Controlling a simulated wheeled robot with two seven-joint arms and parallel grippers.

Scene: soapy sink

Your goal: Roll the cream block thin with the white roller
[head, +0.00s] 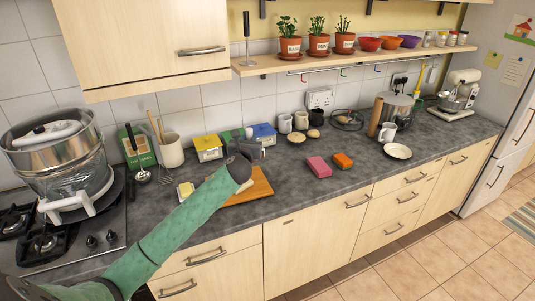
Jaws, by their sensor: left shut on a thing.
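My left arm reaches in from the bottom left, and its dark gripper (257,152) is above the back of the wooden board (260,187). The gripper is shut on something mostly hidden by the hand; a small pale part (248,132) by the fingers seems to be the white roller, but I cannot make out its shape. A pale cream piece (245,185) shows on the board beside my forearm, partly covered by it; it looks like the cream block. Whether the roller touches the block cannot be seen. My right gripper is not in view.
Left of the board are a small dish with a yellow piece (185,191), a utensil pot (171,151) and the hob with a large pot (62,160). Yellow (208,148) and blue (263,134) boxes stand behind.

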